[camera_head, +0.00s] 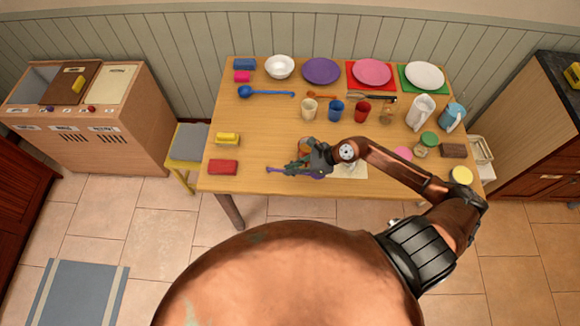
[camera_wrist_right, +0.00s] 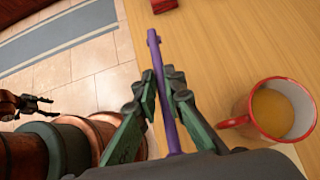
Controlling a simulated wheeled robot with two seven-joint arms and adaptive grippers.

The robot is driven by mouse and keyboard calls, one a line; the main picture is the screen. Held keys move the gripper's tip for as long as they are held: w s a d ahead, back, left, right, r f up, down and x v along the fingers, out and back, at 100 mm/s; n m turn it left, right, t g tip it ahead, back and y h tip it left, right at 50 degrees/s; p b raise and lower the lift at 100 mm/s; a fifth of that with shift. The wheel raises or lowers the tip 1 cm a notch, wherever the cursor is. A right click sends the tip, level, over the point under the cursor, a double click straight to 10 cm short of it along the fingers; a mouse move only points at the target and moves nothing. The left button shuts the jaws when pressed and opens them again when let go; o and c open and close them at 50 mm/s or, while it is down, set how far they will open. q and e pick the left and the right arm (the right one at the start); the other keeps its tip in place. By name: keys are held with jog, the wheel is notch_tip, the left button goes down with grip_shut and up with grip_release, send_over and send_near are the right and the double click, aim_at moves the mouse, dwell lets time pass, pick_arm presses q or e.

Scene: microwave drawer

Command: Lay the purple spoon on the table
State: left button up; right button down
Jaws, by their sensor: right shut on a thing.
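The purple spoon (camera_head: 274,169) is at the front edge of the wooden table (camera_head: 245,135), left of its middle. My right gripper (camera_head: 300,165) is shut on it, seen from above in the head view. In the right wrist view the spoon's thin handle (camera_wrist_right: 157,60) runs between the two green-padded fingers (camera_wrist_right: 163,98) and points away along the table edge. I cannot tell whether the spoon touches the table top. My left gripper (camera_wrist_right: 28,104) shows only in the right wrist view, over the floor at the left, empty with its fingers apart.
A red-rimmed mug of orange drink (camera_wrist_right: 283,108) stands close beside my right gripper. A red block (camera_head: 223,167) and a yellow one (camera_head: 228,139) lie at the table's left. Plates, cups and a blue ladle (camera_head: 265,92) fill the back. Bare table lies left of the mug.

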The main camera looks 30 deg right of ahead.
jog(key=shift+w+f, duration=0.15)
jog(key=shift+w, duration=0.25)
jog(key=shift+s+f+b, duration=0.15)
jog(key=shift+f+b, duration=0.6)
jog(key=shift+f, duration=0.1)
notch_tip(320, 180, down, 6)
jog(key=b, duration=0.4)
jog(key=shift+r, duration=0.15)
jog(key=shift+f+b, duration=0.5)
jog(key=shift+b, duration=0.1)
jog(key=shift+f, duration=0.15)
jog(key=c, duration=2.4)
grip_release()
pick_arm(q)
notch_tip(320, 180, down, 7)
jog(key=shift+w, duration=0.2)
pick_arm(e)
jog(key=o, duration=0.7)
